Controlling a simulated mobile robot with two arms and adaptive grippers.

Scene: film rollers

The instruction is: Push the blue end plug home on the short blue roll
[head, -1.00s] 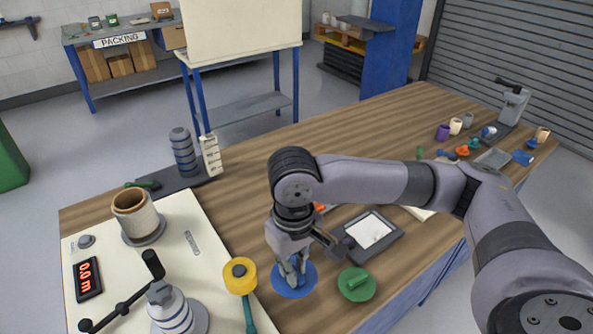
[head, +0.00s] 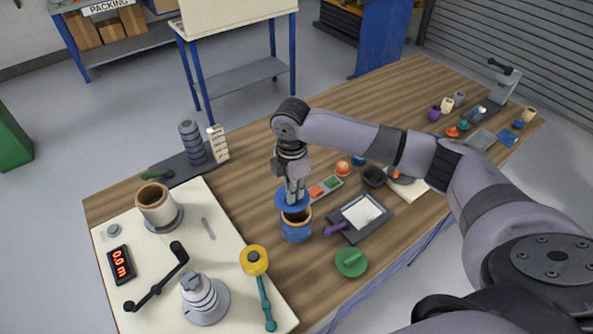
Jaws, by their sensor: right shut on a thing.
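The blue end plug (head: 281,203) is a flat disc held in my right gripper (head: 294,194), whose fingers are shut on its upper side. The short blue roll (head: 296,233) stands upright on the wooden bench, its open tan core showing at the top. The plug hangs over the back of the roll's mouth. The roll's front rim and opening show below the plug, so it is not seated; whether its edge touches the roll is unclear. My left gripper is out of view.
A yellow-headed mallet (head: 254,261) with a teal handle lies left of the roll, partly over the cream board (head: 218,265). A green plug (head: 351,262) lies to the front right.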

